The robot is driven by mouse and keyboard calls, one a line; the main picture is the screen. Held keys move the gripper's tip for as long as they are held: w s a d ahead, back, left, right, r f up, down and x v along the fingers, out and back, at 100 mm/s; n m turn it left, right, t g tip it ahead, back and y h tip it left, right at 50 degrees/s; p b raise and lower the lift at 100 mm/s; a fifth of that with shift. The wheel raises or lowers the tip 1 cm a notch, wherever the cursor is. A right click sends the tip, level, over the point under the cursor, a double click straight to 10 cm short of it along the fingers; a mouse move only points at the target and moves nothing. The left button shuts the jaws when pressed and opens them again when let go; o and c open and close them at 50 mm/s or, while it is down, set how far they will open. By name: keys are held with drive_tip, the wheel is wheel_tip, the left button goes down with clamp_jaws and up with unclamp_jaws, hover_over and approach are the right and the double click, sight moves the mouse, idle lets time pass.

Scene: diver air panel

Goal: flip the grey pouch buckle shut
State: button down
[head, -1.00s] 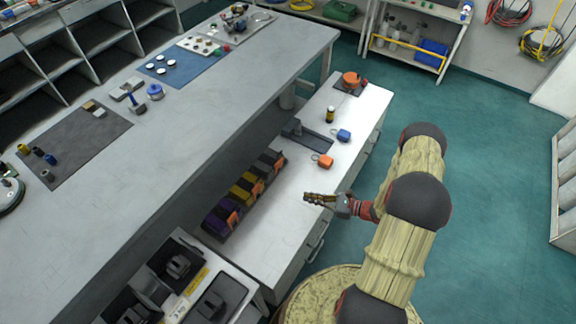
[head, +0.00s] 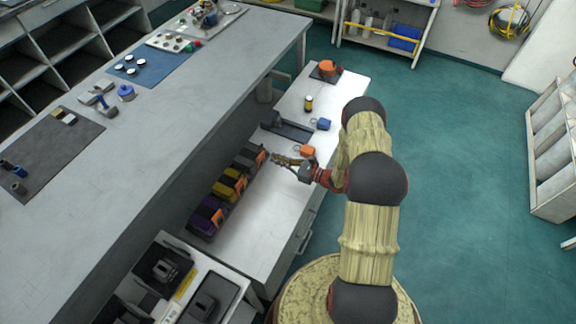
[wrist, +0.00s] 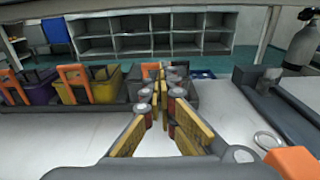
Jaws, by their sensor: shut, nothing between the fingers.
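The grey pouch (head: 247,153) is the far one in a row of three on the lower white bench, with an orange buckle (head: 261,158) on its right side. In the wrist view the grey pouch (wrist: 187,93) is straight ahead, partly hidden behind my fingers. Its orange buckle (wrist: 150,70) appears to stand raised there, but the fingers cover much of it. My gripper (head: 274,158) is shut and empty, with its tips close to the buckle. It also shows in the wrist view (wrist: 162,78). I cannot tell whether the tips touch the buckle.
The yellow pouch (head: 228,187) and purple pouch (head: 206,214) stand nearer in the row, their orange buckles upright. The bench's near part is clear. The higher table overhangs at left.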

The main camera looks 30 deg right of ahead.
drive_tip(key=x, duration=0.3)
drive_tip(key=shift+w+a+b, duration=0.1)
drive_tip(key=shift+w+b, duration=0.05)
drive_tip(key=shift+b, duration=0.15)
drive_tip(key=shift+w+a+r, duration=0.3)
drive_tip(key=shift+w+a, duration=0.3)
drive_tip(key=shift+w, duration=0.25)
drive_tip(key=p, duration=0.2)
approach(262, 153)
drive_tip(key=s+d, duration=0.1)
drive_tip(key=s+d+r, duration=0.1)
drive_tip(key=s, duration=0.1)
drive_tip(key=s+d+r, duration=0.1)
drive_tip(key=shift+s+r, duration=0.15)
drive_tip(key=shift+s, duration=0.1)
